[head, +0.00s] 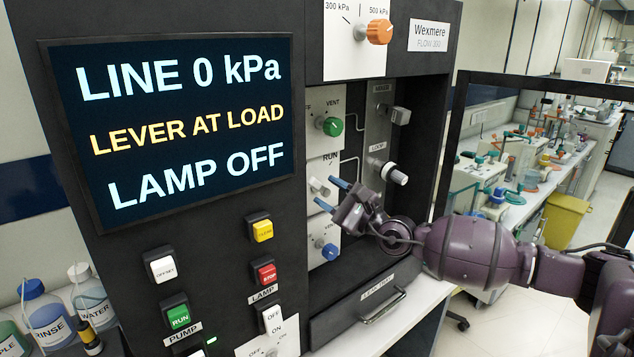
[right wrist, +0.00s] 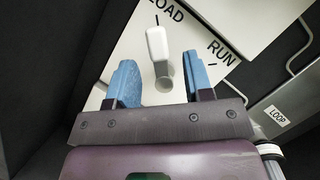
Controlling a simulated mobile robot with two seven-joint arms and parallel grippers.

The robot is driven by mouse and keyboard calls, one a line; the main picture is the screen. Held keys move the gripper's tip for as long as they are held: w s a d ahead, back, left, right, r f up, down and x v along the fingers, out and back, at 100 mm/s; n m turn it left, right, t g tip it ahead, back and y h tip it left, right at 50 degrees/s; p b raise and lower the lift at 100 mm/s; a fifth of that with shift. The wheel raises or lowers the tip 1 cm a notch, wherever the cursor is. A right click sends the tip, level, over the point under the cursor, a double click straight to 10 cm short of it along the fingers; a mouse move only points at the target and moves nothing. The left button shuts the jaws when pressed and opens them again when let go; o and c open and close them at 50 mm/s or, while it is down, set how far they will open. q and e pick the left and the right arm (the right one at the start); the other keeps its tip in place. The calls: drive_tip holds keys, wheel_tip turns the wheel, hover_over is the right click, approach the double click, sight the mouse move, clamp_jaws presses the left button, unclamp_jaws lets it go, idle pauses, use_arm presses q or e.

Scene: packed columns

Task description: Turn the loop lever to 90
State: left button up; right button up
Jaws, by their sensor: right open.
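The loop lever (right wrist: 157,43) is a white handle on a white plate marked LOAD and RUN. It points toward the LOAD mark in the right wrist view. It shows as a small pale handle (head: 317,187) left of my fingertips in the head view. My right gripper (head: 332,194) is open, its two blue fingers pointing at the lever. In the right wrist view the fingers of my right gripper (right wrist: 160,70) lie on either side of the lever, with gaps on both sides. The screen (head: 180,125) reads LINE 0 kPa, LEVER AT LOAD, LAMP OFF. My left gripper is out of view.
A green knob (head: 331,126) sits above the lever and a blue knob (head: 329,251) below it. A silver knob (head: 394,174) stands out to the right. An orange knob (head: 379,32) is at the top. A drawer handle (head: 384,306) juts out below.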

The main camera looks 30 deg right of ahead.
sight(319, 189)
drive_tip(key=x, duration=0.3)
drive_tip(key=shift+r+p, duration=0.1)
drive_tip(key=shift+p, duration=0.2)
drive_tip(key=shift+w+a, duration=0.15)
drive_tip(key=shift+w, duration=0.2)
drive_tip(key=shift+c, duration=0.5)
clamp_jaws()
